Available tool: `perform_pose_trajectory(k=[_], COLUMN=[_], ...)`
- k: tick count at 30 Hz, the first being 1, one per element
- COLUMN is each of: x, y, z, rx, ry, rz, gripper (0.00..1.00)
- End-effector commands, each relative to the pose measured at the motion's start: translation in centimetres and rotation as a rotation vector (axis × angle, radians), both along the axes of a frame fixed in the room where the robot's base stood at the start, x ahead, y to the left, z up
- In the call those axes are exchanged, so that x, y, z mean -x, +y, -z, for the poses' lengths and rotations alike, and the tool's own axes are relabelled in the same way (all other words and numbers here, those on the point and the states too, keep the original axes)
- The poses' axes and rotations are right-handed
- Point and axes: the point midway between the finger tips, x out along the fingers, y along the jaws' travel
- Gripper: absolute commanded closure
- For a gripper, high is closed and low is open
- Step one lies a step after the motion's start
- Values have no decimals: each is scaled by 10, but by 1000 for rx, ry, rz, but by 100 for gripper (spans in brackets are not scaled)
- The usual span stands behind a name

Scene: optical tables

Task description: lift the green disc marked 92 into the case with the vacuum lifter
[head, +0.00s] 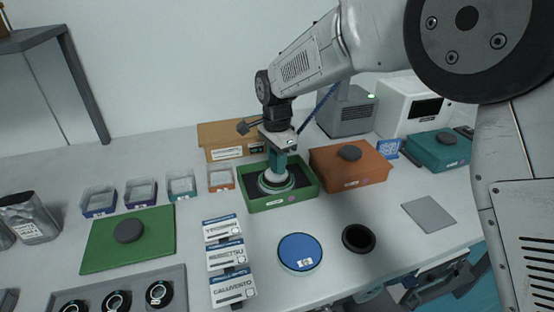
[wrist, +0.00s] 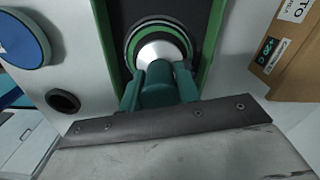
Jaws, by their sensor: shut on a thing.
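My gripper (head: 281,157) points down over the green case (head: 304,196), which is open with a dark lining. In the wrist view the gripper (wrist: 160,82) is shut on the vacuum lifter (wrist: 160,53), whose white cup faces down. A round green-rimmed disc (head: 268,189) is under the cup, within the case outline; its rim also shows in the wrist view (wrist: 131,48). The cup appears to touch the disc, but I cannot tell whether the disc rests on the lining or hangs just above it. The cup covers its middle, and I cannot read a 92.
A brown case (head: 350,170) with a dark knob stands close right of the green case. A blue disc (head: 300,252) and a black ring (head: 358,238) lie in front. A cardboard box (head: 220,137) stands behind.

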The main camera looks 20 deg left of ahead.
Motion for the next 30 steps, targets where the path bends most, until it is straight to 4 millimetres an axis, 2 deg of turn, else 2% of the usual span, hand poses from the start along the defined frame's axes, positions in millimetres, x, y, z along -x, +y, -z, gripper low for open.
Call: perform_pose_trajectory(k=[3,4,6,14,17,27,30], x=[0,0,0,0,0,-1,-1], y=[0,0,0,0,0,0,0], z=[1,0,0,0,-5,-60,-71], rx=[-1,-1,-1,-1,-2,-2,-2], ry=[-1,-1,-1,-1,-1,-3,-2], rz=[0,0,0,0,0,0,0], gripper=[97,59,42,42,42,42,42])
